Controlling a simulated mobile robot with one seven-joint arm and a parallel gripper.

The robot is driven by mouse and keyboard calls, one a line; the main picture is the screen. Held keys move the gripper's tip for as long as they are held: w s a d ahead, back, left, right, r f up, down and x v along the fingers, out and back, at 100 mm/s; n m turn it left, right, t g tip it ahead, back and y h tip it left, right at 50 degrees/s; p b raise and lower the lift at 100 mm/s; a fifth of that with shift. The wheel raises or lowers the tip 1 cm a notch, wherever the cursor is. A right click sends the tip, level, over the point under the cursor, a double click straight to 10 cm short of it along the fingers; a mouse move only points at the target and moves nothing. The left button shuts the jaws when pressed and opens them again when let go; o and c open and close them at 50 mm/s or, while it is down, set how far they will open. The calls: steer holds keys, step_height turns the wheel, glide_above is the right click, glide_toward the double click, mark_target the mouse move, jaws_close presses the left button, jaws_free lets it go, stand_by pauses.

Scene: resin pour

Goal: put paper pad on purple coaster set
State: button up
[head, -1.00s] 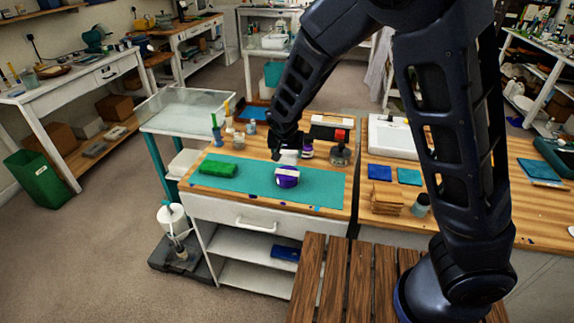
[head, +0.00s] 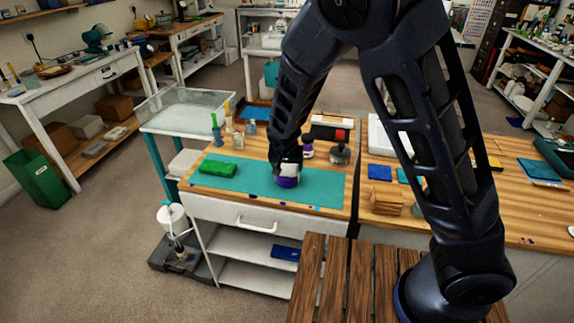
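The purple coaster set (head: 287,183) stands on the teal mat (head: 240,182) on the wooden bench top, partly covered from above by my arm's end. My gripper (head: 288,166) is right over it, pointing down. A small white thing (head: 291,168), probably the paper pad, shows at my gripper just above the purple set. I cannot tell whether it touches the set. My fingers are too small and hidden to show whether they are open or shut on it.
A green block (head: 217,169) lies on the mat to the left. Bottles (head: 240,138) stand behind it. The mat's right part is clear.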

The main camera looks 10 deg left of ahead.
steer(key=shift+o, duration=1.3)
steer(key=shift+r, duration=0.15)
steer(key=v, duration=1.2)
